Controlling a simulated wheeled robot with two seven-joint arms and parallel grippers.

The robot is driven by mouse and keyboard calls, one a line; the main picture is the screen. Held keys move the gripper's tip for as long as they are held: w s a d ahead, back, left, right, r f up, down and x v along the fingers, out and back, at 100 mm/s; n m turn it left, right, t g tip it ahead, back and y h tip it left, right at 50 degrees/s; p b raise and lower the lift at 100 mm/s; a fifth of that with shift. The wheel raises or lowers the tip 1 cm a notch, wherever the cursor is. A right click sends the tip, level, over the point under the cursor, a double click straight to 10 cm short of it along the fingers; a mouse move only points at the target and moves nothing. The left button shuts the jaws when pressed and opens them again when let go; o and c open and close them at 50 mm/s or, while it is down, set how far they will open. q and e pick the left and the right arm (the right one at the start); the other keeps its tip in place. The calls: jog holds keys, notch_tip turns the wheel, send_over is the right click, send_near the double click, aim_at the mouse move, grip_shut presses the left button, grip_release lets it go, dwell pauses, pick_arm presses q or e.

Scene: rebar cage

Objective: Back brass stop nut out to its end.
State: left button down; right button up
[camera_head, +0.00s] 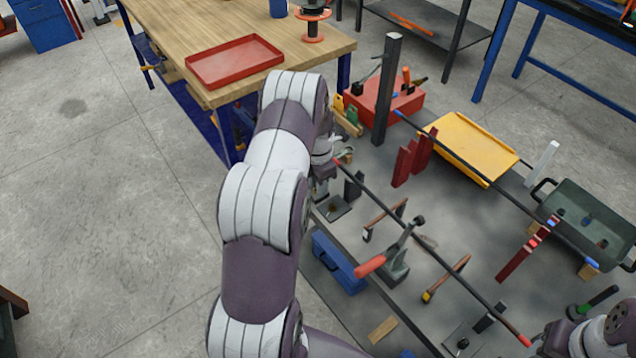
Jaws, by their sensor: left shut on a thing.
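My left arm rises through the middle of the head view and bends down at its wrist. My left gripper (324,172) is small and dark, low at the far left end of a long dark rod (432,252) with red tips. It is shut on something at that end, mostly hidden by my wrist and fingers. I cannot make out the brass stop nut on its own; its place fits the spot in my jaws. My right arm shows at the lower right corner, and its gripper (552,340) is near the rod's near red tip, too cut off to read.
A red-handled clamp (385,258) stands beside the rod on the grey bench. A dark upright post (387,90), a yellow tray (468,148) and a green-grey tray (585,215) stand beyond. A wooden table (170,30) with a red tray (235,62) is at the back left.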

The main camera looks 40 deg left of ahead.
pick_arm(q)
jog(key=shift+w+a+r+n, duration=0.1)
jog(key=shift+r+n, duration=0.05)
jog(key=shift+n, duration=1.45)
jog(key=shift+n, duration=0.3)
jog(key=c, duration=0.9)
grip_release()
jog(key=shift+o, duration=0.2)
notch_tip(320, 180, up, 13)
jog(key=b, duration=0.1)
jog(key=shift+f, duration=0.2)
